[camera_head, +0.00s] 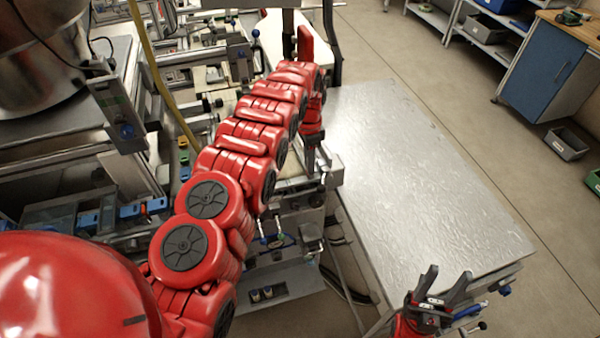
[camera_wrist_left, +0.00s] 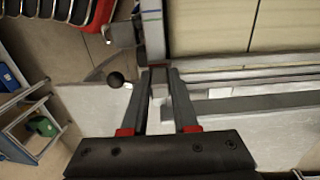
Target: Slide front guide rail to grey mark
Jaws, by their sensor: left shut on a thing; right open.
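My left gripper (camera_head: 313,160) hangs at the front edge of the machine in the head view, partly covered by my red arm. In the left wrist view its two fingers (camera_wrist_left: 160,78) are shut on the end of a grey metal bar, which I take to be the front guide rail (camera_wrist_left: 153,38). The rail runs away from the fingers beside a beige surface (camera_wrist_left: 210,28). Small coloured marks show along the rail's far part; I cannot tell the grey mark apart. My right gripper (camera_head: 445,284) is open and empty by the near corner of the metal table.
Long metal bars (camera_wrist_left: 250,76) cross to the right. The bare metal table (camera_head: 410,170) is clear. A blue cabinet (camera_head: 545,80) and a grey bin (camera_head: 567,143) stand far right.

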